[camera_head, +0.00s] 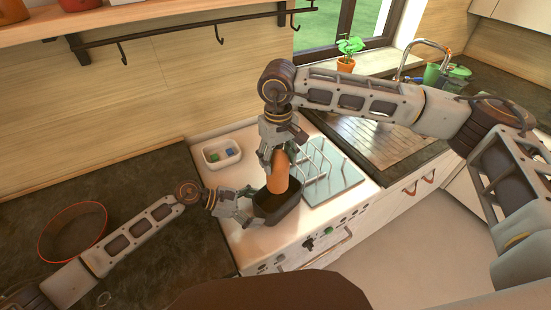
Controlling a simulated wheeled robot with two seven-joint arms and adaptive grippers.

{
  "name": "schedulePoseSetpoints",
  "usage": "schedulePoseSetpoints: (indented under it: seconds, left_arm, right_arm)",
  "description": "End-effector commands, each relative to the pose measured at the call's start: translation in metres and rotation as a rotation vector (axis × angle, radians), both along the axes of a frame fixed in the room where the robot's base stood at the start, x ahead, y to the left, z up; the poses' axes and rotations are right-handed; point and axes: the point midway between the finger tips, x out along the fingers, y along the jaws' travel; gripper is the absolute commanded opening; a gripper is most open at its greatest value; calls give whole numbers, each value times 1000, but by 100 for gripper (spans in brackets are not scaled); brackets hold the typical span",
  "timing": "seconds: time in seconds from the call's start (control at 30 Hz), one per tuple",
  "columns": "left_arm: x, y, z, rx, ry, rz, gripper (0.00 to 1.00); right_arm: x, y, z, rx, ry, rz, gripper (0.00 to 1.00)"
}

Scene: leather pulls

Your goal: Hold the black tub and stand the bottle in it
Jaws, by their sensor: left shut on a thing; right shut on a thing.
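The black tub (280,208) sits on the white counter section near its front edge. My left gripper (252,203) is at the tub's left side and shut on its wall. The orange-brown bottle (278,174) is upright, with its lower end at or inside the tub's opening. Whether its base touches the tub's floor is hidden. My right gripper (272,150) comes from above and is shut on the bottle's upper part.
A white container (221,153) with small blue and green items stands behind on the left. A wire rack (318,160) is close on the right. A red-rimmed bowl (72,232) stands on the dark counter at left. The white front edge has knobs below it.

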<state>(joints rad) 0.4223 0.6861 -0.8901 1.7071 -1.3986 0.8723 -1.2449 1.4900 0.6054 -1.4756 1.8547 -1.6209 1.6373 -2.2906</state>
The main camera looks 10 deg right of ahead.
Motion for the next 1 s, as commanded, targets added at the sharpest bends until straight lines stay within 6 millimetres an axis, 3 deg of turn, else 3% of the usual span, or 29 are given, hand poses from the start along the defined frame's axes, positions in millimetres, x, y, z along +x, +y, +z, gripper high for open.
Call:
schedulePoseSetpoints:
  seconds: [0.47,1.0]
  left_arm:
    - [-1,-2,0,-3,1,-3,73]
    - [-1,-2,0,-3,1,-2,73]
  right_arm:
    - [0,0,-5,0,-1,-1,15]
    - [0,0,-27,1,0,-1,15]
